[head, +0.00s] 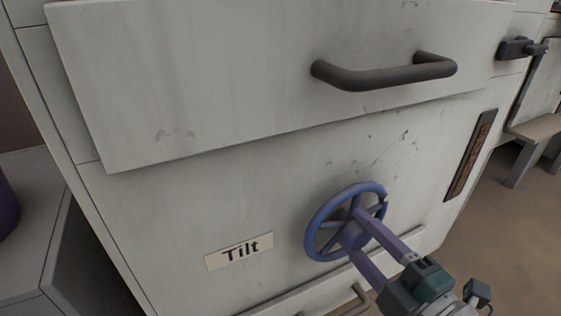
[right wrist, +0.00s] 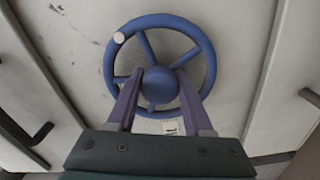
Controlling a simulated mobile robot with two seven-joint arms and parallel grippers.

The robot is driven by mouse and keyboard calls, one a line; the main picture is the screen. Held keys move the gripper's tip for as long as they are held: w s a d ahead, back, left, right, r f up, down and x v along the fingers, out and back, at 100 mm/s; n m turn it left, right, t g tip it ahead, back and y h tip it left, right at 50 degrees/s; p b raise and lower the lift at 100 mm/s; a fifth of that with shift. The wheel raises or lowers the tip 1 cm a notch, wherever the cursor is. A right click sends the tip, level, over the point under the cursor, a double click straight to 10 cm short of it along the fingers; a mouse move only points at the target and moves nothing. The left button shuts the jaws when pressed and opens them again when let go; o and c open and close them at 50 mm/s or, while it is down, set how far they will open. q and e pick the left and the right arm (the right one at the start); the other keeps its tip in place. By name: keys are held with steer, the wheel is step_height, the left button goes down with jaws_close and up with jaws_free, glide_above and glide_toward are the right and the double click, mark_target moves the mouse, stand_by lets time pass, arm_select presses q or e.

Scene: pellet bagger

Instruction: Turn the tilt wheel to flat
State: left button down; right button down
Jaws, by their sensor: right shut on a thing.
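The blue tilt wheel (head: 313,234) is mounted on the pale front panel, right of a "Tilt" label (head: 239,251). It has a round rim, several spokes and a central hub. In the right wrist view the wheel (right wrist: 211,62) faces me, with a white spot on its rim at the upper left. My right gripper (head: 355,230) reaches in from the lower right. Its purple fingers (right wrist: 155,88) stand on either side of the hub and are shut on the wheel. The label is mostly hidden in the wrist view. My left gripper is not in view.
A drawer front (head: 230,80) with a dark bar handle (head: 385,76) juts out above the wheel. Another handle (head: 350,303) sits low, close to my right gripper. A brown marked plate (head: 470,155) is on the panel at right. Open floor (head: 510,240) lies to the right.

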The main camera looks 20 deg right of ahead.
steer(key=n, duration=0.3)
steer(key=shift+n, duration=0.4)
steer(key=n, duration=0.2)
steer(key=shift+n+b, duration=0.3)
steer(key=n+b, duration=0.1)
steer(key=n, duration=0.4)
steer(key=shift+n, duration=0.4)
steer(key=shift+c, duration=1.6)
jaws_free()
steer(key=shift+r, duration=0.1)
